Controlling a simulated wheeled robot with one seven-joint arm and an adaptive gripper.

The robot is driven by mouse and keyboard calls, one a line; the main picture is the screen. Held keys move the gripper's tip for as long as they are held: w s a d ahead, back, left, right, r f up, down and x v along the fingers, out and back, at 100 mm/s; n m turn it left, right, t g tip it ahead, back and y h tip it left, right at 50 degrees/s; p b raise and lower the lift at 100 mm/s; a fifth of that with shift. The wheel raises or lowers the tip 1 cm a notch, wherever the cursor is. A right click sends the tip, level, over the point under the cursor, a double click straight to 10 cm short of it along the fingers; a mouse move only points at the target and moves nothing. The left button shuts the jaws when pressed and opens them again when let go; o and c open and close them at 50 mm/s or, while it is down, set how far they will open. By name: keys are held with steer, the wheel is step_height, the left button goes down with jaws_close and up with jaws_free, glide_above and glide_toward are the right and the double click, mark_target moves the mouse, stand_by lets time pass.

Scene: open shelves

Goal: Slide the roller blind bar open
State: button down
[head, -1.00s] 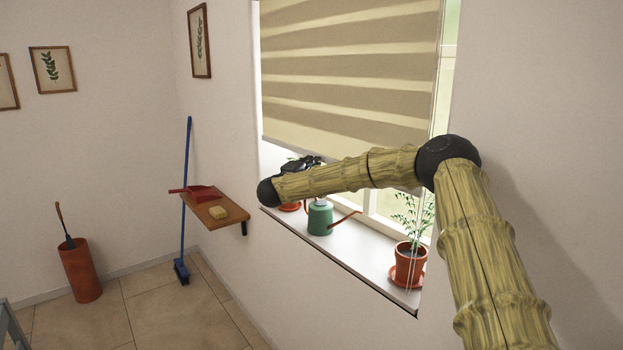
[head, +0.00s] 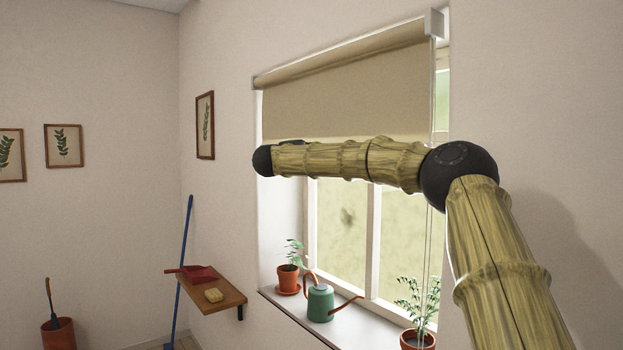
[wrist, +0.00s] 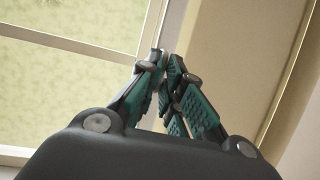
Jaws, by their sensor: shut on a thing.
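The beige roller blind (head: 345,100) hangs from its roller at the top of the window. It covers only the upper part, and its lower edge lies just above and behind my forearm. Its bottom bar is mostly hidden by my arm in the head view. The blind's fabric also fills the right side of the wrist view (wrist: 225,50). My gripper (wrist: 164,62) is closed at the blind's lower edge, shut on the bar; the fingers cover the grip itself. In the head view my gripper is mostly hidden behind my forearm.
The sill below holds a green watering can (head: 320,303) between two potted plants, one at the left (head: 288,278) and one at the right (head: 417,338). A small wooden wall shelf (head: 215,291) with a red dustpan stands left of the window. The window below the blind is uncovered.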

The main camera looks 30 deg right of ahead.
steer(key=p, duration=0.2)
glide_toward(319, 122)
steer(key=x, duration=0.4)
steer(key=shift+w+d, duration=0.1)
steer(key=shift+d, duration=0.15)
steer(key=c, duration=1.6)
jaws_free()
steer(key=shift+a, duration=0.1)
steer(key=v, duration=1.1)
steer(key=shift+s+a+f, duration=0.1)
steer(key=shift+s+a, duration=0.1)
steer(key=shift+a, duration=0.15)
